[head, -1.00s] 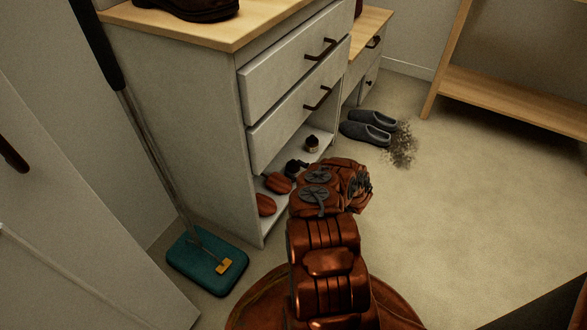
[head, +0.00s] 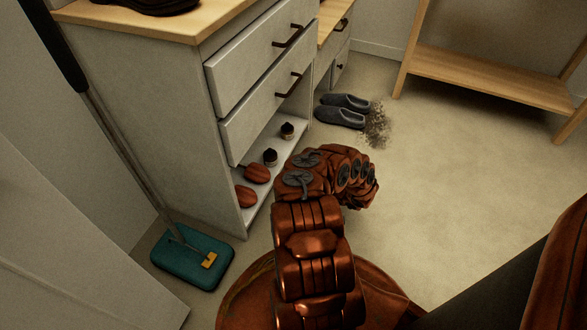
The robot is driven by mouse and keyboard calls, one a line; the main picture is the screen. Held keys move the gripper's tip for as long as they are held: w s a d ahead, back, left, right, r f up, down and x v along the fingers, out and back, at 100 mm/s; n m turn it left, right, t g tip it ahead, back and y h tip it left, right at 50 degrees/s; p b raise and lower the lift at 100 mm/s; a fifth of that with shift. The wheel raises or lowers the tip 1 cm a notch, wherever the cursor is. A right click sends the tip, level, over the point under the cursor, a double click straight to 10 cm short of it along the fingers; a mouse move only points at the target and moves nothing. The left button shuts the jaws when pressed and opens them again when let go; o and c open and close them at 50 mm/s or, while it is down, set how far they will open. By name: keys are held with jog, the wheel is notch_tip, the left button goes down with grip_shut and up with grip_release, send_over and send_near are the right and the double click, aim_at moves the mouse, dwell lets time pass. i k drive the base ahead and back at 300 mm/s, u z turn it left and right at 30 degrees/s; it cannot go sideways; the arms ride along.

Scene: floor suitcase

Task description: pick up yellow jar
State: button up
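Two small jars with dark lids stand on the open bottom shelf of the white drawer unit, one farther back (head: 288,131) and one nearer (head: 270,157). Their bodies look pale, and I cannot tell which is yellow. My copper-coloured arm reaches up the middle of the view, with its bent end just right of the shelf. My gripper is not visible; the arm hides that area.
Two reddish-brown oval items (head: 257,172) lie on the same shelf (head: 262,197). Grey slippers (head: 342,111) and a dirt patch (head: 376,124) are on the floor beyond. A teal mop head (head: 192,258) lies at left.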

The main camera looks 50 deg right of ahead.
aim_at(285, 137)
jog(key=k, duration=1)
